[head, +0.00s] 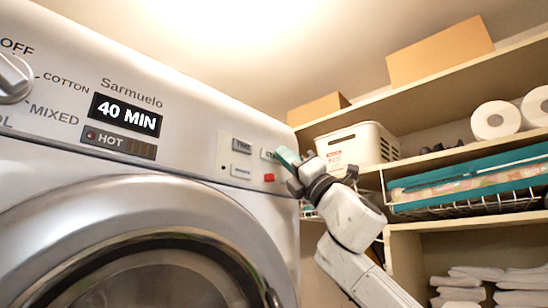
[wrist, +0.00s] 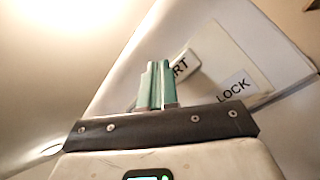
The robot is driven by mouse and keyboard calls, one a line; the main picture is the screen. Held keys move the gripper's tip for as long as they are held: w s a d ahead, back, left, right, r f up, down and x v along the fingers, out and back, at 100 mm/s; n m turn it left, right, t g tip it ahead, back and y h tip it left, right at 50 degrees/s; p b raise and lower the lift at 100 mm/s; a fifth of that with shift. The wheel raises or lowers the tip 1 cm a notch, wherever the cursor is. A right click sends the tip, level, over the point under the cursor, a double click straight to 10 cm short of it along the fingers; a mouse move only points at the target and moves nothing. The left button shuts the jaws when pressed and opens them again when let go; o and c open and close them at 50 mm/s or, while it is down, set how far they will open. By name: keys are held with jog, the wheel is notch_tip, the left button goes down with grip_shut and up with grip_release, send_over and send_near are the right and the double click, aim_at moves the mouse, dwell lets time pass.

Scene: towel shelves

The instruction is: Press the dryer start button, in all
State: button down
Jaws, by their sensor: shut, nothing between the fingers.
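The dryer (head: 190,90) is a silver-white machine filling the left of the head view. Its start button (head: 267,154) is a pale button at the panel's right end, with its right part hidden behind my fingers. In the wrist view, the start button (wrist: 182,66) shows the letters "RT", the rest hidden by my fingers. My gripper (head: 287,157) has teal fingers, shut and empty, with the tips at the button. In the wrist view the fingers (wrist: 154,65) stand together, overlapping the button's left part. I cannot tell whether they touch it.
Other panel buttons (head: 241,145) lie left of the start button, with a red one (head: 269,178) below. The display (head: 126,113) reads 40 MIN. A "LOCK" label (wrist: 235,88) shows in the wrist view. Shelves with a white basket (head: 358,146) and boxes (head: 440,54) stand at right.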

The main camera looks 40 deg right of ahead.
jog(key=shift+w, duration=0.4)
dwell(0.4)
jog(key=shift+s, duration=0.1)
jog(key=shift+s+d, duration=0.1)
jog(key=shift+s, duration=0.65)
jog(key=shift+s+d+b, duration=0.25)
jog(key=shift+s, duration=1)
jog(key=shift+s+d+b, duration=0.2)
jog(key=shift+s+b, duration=0.05)
jog(key=shift+s, duration=0.95)
